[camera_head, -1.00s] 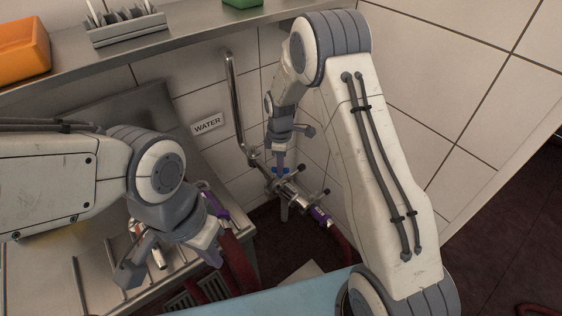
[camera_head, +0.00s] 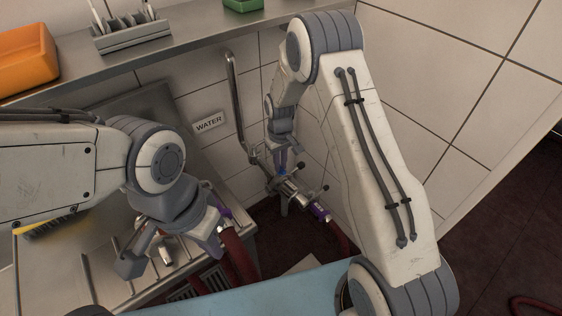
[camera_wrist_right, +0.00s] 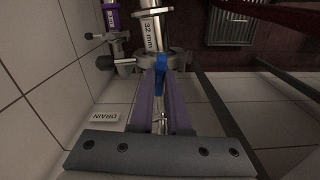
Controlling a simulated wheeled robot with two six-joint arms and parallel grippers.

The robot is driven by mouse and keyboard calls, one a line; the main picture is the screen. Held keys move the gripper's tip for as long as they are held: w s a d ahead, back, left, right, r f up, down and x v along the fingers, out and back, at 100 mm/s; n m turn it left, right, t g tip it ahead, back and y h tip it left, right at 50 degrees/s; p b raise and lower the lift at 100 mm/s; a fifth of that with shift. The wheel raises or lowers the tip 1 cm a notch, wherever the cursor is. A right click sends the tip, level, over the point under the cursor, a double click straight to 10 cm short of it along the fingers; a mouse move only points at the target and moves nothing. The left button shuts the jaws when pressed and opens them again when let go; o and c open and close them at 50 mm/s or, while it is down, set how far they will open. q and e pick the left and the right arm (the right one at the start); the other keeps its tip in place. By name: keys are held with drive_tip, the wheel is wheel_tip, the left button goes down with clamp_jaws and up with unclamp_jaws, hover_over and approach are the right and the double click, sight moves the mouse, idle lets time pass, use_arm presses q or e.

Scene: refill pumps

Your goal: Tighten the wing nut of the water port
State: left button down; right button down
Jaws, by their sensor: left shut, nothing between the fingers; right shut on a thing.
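The water port (camera_head: 290,190) is a metal fitting at the low end of a steel pipe (camera_head: 236,105), beside the WATER sign (camera_head: 208,123). A purple-banded hose end (camera_head: 320,212) joins it. The blue wing nut (camera_wrist_right: 160,64) sits at the port's clamp, next to a fitting marked 32 mm (camera_wrist_right: 152,32). My right gripper (camera_head: 283,168) reaches down to the port and is shut on the wing nut; the fingers hide part of it. My left gripper (camera_head: 213,242) is shut and empty over the steel sink top at the left, away from the port.
A red hose (camera_head: 236,255) hangs beside my left gripper. A shelf (camera_head: 185,47) holds an orange bin (camera_head: 24,58) and a grey rack (camera_head: 130,37). Tiled walls close in behind and right of the port. A DRAIN sign (camera_wrist_right: 104,117) shows in the right wrist view.

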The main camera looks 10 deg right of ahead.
drive_tip(key=m, duration=0.4)
drive_tip(key=shift+w+r+m+p, duration=0.15)
drive_tip(key=shift+w+m+p, duration=0.1)
drive_tip(key=shift+m+p, duration=0.05)
drive_tip(key=m, duration=0.3)
drive_tip(key=shift+m, duration=0.4)
drive_tip(key=m, duration=0.4)
drive_tip(key=shift+m+p, duration=0.3)
drive_tip(key=shift+m, duration=1.5)
drive_tip(key=c, duration=1)
unclamp_jaws()
drive_tip(key=shift+o, duration=0.6)
drive_tip(key=shift+s, duration=0.1)
